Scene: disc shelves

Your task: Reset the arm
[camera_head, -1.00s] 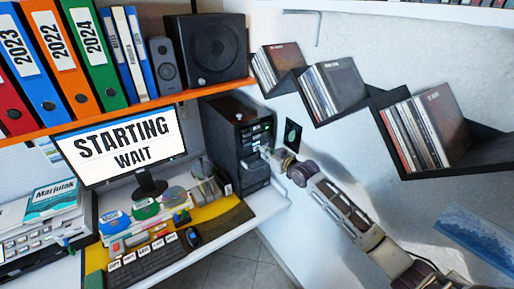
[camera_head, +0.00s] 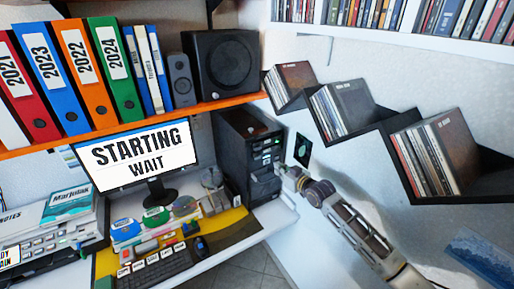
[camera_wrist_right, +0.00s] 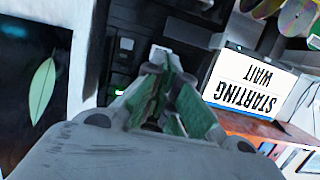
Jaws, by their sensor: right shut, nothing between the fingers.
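My right arm comes in from the lower right in the head view. Its gripper (camera_head: 283,170) is in front of the black computer tower (camera_head: 235,150), near the tower's right side. In the right wrist view the right gripper (camera_wrist_right: 168,62) is shut, with green-padded fingers together and nothing between them. The tower's dark front shows behind the fingertips; I cannot tell whether they touch it. My left gripper is not in view.
A zigzag black shelf (camera_head: 480,190) with discs hangs on the right wall above my arm. A monitor (camera_head: 140,155) reads "STARTING WAIT". A keyboard (camera_head: 155,270) and small items crowd the desk. Binders and speakers fill the orange shelf (camera_head: 150,122). A white shelf (camera_head: 420,42) runs along the top.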

